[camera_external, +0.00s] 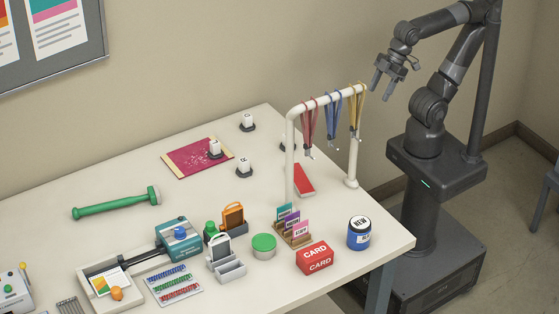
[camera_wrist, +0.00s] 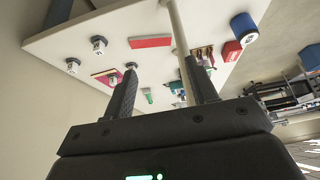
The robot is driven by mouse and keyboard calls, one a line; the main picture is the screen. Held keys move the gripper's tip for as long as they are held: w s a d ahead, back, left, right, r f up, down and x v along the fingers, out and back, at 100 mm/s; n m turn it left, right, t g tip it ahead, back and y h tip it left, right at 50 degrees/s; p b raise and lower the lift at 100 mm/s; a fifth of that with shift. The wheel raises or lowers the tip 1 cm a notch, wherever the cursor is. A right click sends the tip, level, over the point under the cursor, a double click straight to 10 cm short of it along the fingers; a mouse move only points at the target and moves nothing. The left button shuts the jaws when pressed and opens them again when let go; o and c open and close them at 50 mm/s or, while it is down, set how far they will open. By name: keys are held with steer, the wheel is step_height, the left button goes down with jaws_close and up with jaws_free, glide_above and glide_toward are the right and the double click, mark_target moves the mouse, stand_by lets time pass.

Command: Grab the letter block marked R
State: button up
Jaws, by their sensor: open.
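Small white letter blocks on dark round bases stand on the table: one at the back (camera_external: 247,120), one on the magenta mat (camera_external: 215,147) and one in front of it (camera_external: 243,161). A further dark base (camera_external: 283,145) is mostly hidden behind the rack post. Three blocks show in the wrist view, one at upper left (camera_wrist: 98,42), one at far left (camera_wrist: 72,63) and one by my left fingertip (camera_wrist: 131,65). Their letters are too small to read surely, so I cannot tell which is R. My gripper (camera_external: 383,86) is open and empty, high beyond the table's right end, far from the blocks.
A white rack (camera_external: 290,160) with hanging lanyards stands between my gripper and the blocks. A red flat box (camera_external: 304,180) lies by it. A blue jar (camera_external: 359,235), a red card box (camera_external: 314,257) and a card holder (camera_external: 290,235) stand in front. Table's back left is clear.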

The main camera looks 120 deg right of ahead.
steer(key=w+d+r, duration=0.2)
steer(key=w+r, duration=0.3)
steer(key=w, duration=0.3)
steer(key=g, duration=0.1)
glide_above(245, 159)
steer(key=s, duration=0.4)
step_height(245, 159, down, 3)
steer(key=f, duration=0.8)
steer(key=w+f, duration=0.1)
steer(key=f, duration=0.7)
steer(key=w+f, duration=0.1)
steer(key=f, duration=0.7)
steer(key=shift+a, duration=0.25)
steer(key=shift+x, duration=2.95)
steer(key=shift+w+d, duration=0.15)
steer(key=shift+r, duration=0.1)
steer(key=shift+c, duration=0.4)
